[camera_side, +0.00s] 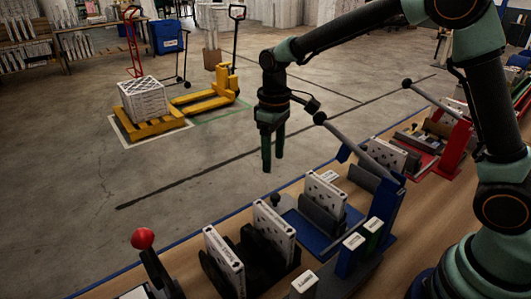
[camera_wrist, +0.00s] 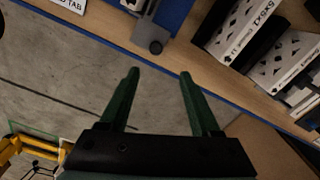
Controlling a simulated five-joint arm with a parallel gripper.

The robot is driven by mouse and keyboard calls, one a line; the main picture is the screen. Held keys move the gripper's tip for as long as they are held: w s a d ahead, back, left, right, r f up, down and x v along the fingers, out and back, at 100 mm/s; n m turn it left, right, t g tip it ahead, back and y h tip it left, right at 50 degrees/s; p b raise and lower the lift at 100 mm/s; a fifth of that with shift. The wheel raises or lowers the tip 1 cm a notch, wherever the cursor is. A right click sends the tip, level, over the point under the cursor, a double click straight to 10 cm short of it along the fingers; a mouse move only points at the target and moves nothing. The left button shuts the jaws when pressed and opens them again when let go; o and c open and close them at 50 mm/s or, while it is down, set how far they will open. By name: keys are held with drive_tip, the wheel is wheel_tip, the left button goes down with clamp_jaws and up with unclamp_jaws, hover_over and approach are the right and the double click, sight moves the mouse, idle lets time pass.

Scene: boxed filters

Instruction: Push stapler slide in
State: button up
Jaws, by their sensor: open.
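The blue stapler (camera_side: 314,237) stands on the wooden bench, with a long lever (camera_side: 350,142) raised at an angle. Its slide shows a black knob (camera_side: 275,198) at the floor-side edge; a boxed filter (camera_side: 326,190) stands upright in it. In the wrist view the slide's grey bar (camera_wrist: 146,27) and round black knob (camera_wrist: 155,47) stick out over the bench edge, just beyond my fingertips. My gripper (camera_side: 272,162) points down above and behind the knob, on the floor side in the side view. Its two green fingers (camera_wrist: 160,75) are apart, with nothing between them.
More boxed filters (camera_side: 224,262) stand in a black rack (camera_side: 245,252) left of the stapler. A red-knobbed lever (camera_side: 143,238) rises at the bench's left end. A red station (camera_side: 455,150) stands further right. The concrete floor (camera_side: 90,205) beyond the bench is open.

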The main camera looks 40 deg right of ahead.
drive_tip(key=s+d+r+m+t, duration=0.2)
drive_tip(key=s+r, duration=0.3)
drive_tip(key=s, duration=0.3)
drive_tip(key=s+d+r+m+t, duration=0.2)
drive_tip(key=s+d+r+t, duration=0.1)
drive_tip(key=s+d+r, duration=0.2)
drive_tip(key=shift+s+d+r+m+t, duration=0.25)
drive_tip(key=shift+s+d+m+t, duration=0.05)
drive_tip(key=shift+s, duration=1.1)
drive_tip(key=m+g, duration=0.6)
drive_tip(key=m, duration=0.3)
hover_over(275, 195)
wheel_tip(275, 195, down, 11)
wheel_tip(275, 195, down, 11)
drive_tip(key=shift+f, duration=0.2)
